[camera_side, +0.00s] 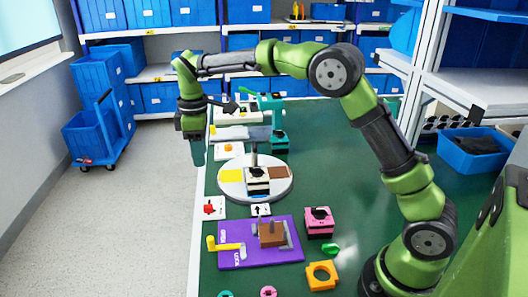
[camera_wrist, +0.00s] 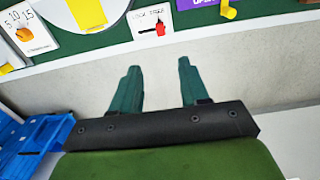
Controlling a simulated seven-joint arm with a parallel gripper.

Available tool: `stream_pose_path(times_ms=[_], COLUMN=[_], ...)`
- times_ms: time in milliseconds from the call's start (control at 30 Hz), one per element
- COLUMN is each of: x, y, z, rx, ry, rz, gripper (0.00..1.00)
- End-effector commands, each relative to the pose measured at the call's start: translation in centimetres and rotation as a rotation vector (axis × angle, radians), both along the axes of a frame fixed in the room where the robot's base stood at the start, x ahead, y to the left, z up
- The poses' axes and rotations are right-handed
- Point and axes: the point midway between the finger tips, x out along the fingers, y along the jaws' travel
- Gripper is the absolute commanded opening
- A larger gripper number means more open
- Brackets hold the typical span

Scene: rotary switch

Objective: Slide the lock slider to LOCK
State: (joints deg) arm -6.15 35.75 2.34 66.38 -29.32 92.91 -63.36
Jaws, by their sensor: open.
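A small white plate (camera_side: 221,214) carries a red piece (camera_side: 209,208) near the table's left edge. In the wrist view, the plate (camera_wrist: 141,37) has small print that seems to start with LOCK, and the red piece (camera_wrist: 160,28) sits at its right. I cannot read which end the red piece is at. A purple board (camera_side: 232,225) with a yellow handle (camera_side: 226,246) and white lettering lies in front. My gripper (camera_side: 198,158) points down, open and empty, above the table's left edge. In the wrist view the fingers (camera_wrist: 159,84) are apart over the floor, touching nothing.
A round white turntable (camera_side: 230,187) with coloured patches stands right of my gripper. A brown block (camera_side: 271,234) sits on the purple board. A pink block (camera_side: 319,222) and an orange ring piece (camera_side: 322,275) lie to the right.

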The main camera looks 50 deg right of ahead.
Motion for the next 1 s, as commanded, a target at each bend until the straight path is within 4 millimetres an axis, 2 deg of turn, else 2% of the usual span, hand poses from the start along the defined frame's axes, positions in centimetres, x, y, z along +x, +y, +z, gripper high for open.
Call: stream_pose_path(times_ms=[167, 267, 700, 833, 1000], x=[-0.1, -0.2, -0.2, -0.2, -0.1], y=[0.0, 0.0, 0.0, 0.0, 0.0], z=[-1.4, -3.1, -12.6, -14.8, -16.5], rx=[0.001, 0.002, 0.001, 0.002, 0.002], ry=[0.008, 0.009, 0.007, 0.006, 0.005], rz=[0.022, 0.021, 0.018, 0.019, 0.018], gripper=[0.45, 0.45, 0.45, 0.45, 0.45])
